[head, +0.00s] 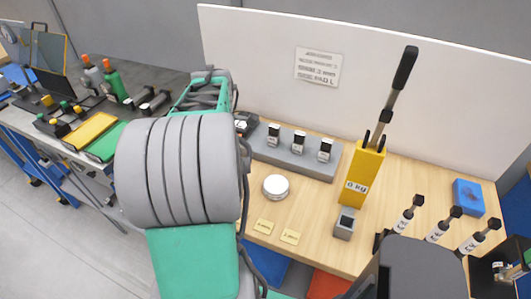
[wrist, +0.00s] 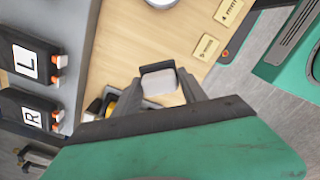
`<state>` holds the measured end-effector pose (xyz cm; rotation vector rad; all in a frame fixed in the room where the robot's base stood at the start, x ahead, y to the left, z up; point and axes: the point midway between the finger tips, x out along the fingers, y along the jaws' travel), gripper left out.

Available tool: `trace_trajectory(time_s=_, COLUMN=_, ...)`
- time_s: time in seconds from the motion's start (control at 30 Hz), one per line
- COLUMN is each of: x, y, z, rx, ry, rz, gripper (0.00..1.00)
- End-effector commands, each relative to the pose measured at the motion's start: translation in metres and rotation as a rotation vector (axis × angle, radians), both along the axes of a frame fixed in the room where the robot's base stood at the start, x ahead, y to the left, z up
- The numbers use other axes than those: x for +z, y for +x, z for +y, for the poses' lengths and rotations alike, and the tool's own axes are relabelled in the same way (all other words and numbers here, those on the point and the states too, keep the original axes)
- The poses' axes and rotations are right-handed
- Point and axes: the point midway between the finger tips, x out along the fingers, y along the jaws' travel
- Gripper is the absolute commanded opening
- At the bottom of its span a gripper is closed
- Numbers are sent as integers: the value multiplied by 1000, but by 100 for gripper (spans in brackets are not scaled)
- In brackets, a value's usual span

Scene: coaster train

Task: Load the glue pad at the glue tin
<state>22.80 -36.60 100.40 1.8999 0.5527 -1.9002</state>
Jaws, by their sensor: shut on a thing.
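My gripper (wrist: 159,82) shows in the wrist view, shut on a small block with a pale face and a dark edge, which looks like the glue pad (wrist: 159,84). A round silver-rimmed tin with a white top, apparently the glue tin (head: 275,187), stands on the wooden bench in the head view. Its edge also shows at the top of the wrist view (wrist: 160,2), apart from the held pad. In the head view my arm hides the gripper and the pad.
A grey rack (head: 290,160) with several lettered blocks stands behind the tin. Yellow cards (head: 263,226) lie in front of it. A yellow lever press (head: 362,178) and a small grey block (head: 344,224) stand to the right. Bare wood (head: 310,205) lies between.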

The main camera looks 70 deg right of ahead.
Motion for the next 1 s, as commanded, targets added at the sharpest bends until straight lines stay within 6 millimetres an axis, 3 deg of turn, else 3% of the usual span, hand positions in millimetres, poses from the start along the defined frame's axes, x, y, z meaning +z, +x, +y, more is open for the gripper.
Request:
trace_trajectory(time_s=0.03, x=8, y=-31, z=-14, rx=17, ry=2, rz=1, gripper=17)
trace_trajectory(time_s=0.1, x=10, y=-67, z=-27, rx=69, ry=2, rz=0, gripper=17)
trace_trajectory(time_s=0.2, x=13, y=-105, z=-37, rx=126, ry=1, rz=1, gripper=17)
trace_trajectory(time_s=0.3, x=13, y=-127, z=-41, rx=162, ry=0, rz=0, gripper=17)
trace_trajectory(time_s=0.47, x=6, y=-134, z=-42, rx=180, ry=1, rz=1, gripper=17)
trace_trajectory(time_s=0.83, x=-38, y=-133, z=-42, rx=178, ry=1, rz=0, gripper=17)
trace_trajectory(time_s=1.0, x=-49, y=-133, z=-42, rx=178, ry=1, rz=1, gripper=17)
